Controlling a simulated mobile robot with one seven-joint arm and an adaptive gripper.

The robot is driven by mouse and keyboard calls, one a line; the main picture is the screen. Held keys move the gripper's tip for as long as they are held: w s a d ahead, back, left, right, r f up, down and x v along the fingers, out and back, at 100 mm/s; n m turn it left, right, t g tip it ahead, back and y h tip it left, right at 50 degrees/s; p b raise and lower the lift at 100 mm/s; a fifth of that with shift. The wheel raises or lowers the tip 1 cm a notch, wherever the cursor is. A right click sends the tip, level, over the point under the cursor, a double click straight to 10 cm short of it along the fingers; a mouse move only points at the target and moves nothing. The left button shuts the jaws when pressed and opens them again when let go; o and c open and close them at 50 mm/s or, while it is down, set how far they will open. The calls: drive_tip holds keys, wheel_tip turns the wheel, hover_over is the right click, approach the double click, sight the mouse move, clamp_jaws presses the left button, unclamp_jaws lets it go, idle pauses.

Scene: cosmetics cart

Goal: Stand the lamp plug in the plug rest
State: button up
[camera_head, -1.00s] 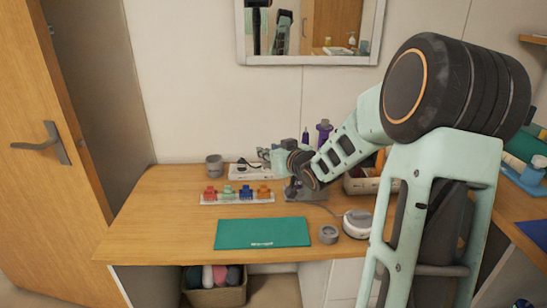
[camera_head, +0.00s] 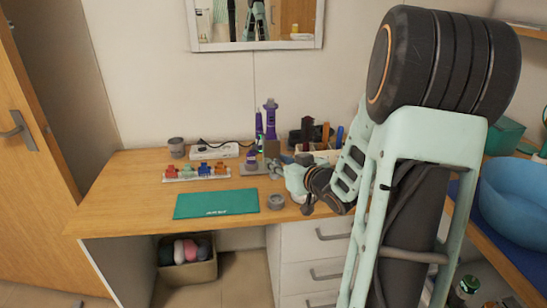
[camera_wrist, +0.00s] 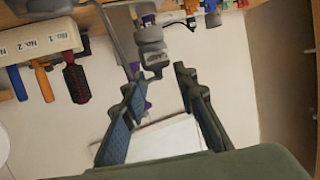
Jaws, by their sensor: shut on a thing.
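My gripper (camera_head: 274,168) is at the right part of the desk, beside a dark grey stand with a purple styling tool. In the wrist view its two fingers (camera_wrist: 158,78) have a small grey piece (camera_wrist: 153,62) between their tips. I take this for the lamp plug; its outline blends with grey shapes behind it, and the head view does not show it clearly. A small round grey holder (camera_head: 275,202), which looks like the plug rest, stands near the desk's front edge, below and apart from the gripper.
A green mat (camera_head: 216,203) lies at the front. Behind it are a tray of coloured clips (camera_head: 197,172), a white power strip (camera_head: 214,151) and a grey cup (camera_head: 176,147). A brush holder (camera_wrist: 38,43) shows in the wrist view. The desk's left part is clear.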

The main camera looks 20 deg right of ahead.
sight(278, 178)
drive_tip(key=shift+s+d, duration=0.1)
drive_tip(key=shift+s, duration=0.15)
drive_tip(key=shift+f, duration=0.1)
drive_tip(key=shift+f+b, duration=2.6)
drive_tip(key=shift+f, duration=0.25)
drive_tip(key=shift+f+m+b, duration=0.3)
drive_tip(key=shift+f+b, duration=1.45)
drive_tip(key=shift+f, duration=0.05)
drive_tip(key=o, duration=1.2)
drive_tip(key=shift+s, duration=0.1)
drive_tip(key=v, duration=0.7)
drive_tip(key=shift+s+r, duration=0.1)
drive_tip(key=shift+s, duration=0.05)
